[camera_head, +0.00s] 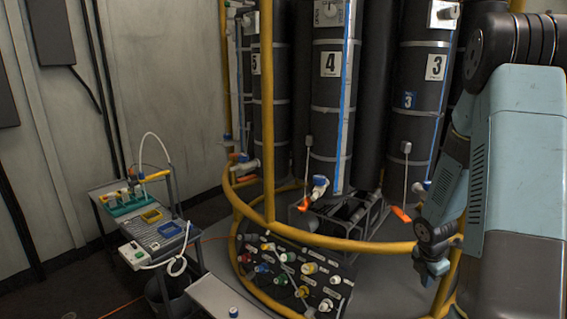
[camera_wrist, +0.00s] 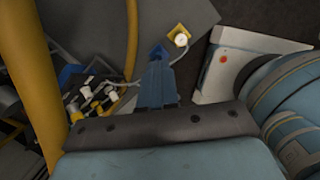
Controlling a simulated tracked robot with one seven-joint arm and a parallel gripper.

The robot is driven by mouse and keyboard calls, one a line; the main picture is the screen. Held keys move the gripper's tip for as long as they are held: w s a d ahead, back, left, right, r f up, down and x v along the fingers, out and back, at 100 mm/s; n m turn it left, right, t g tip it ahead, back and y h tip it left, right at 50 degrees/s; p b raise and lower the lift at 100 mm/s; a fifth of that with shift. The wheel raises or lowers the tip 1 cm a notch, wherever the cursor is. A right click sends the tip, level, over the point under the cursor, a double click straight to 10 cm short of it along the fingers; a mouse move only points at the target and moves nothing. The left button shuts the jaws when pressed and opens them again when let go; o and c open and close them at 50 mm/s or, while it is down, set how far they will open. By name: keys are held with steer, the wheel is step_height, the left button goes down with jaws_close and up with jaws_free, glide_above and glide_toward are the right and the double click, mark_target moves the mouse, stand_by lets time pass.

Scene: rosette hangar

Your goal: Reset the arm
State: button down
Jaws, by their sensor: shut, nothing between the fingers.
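My arm fills the right side of the head view, a large pale blue link bent at a dark joint, with a smaller dark joint low beside the yellow rail. In the wrist view my gripper (camera_wrist: 158,75) shows as narrow blue fingers at the middle, shut and empty. It hangs over a grey surface and touches nothing that I can make out. A pale blue part of my arm with a dark bolted band fills the bottom of that view.
A yellow rail (camera_head: 350,244) curves around dark numbered columns (camera_head: 331,120). A cart (camera_head: 160,228) with a green rack stands left. In the wrist view, a yellow-mounted gauge (camera_wrist: 180,40) and a white panel (camera_wrist: 214,86) are close.

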steer(key=s+a+r+m+t, duration=0.1)
steer(key=a+r+m, duration=0.25)
steer(key=r, duration=0.35)
steer(key=s+a+r+m+h, duration=0.1)
steer(key=s+a+r+m, duration=0.1)
steer(key=r+m, duration=0.35)
steer(key=s+a+r+m+t, duration=0.1)
steer(key=a+r+m, duration=0.1)
steer(key=r, duration=0.7)
steer(key=s+a+r+m+t+y, duration=0.1)
steer(key=s+a+r+m, duration=0.4)
steer(key=s, duration=0.3)
steer(key=s+a+r+m+t+y, duration=0.1)
steer(key=s+a+r+m+y, duration=0.1)
steer(key=s+a+r+m, duration=0.3)
steer(key=s+a+r, duration=0.1)
steer(key=s+r, duration=0.2)
steer(key=shift+a+m, duration=0.3)
steer(key=shift+a, duration=0.1)
steer(key=shift+d+r, duration=0.1)
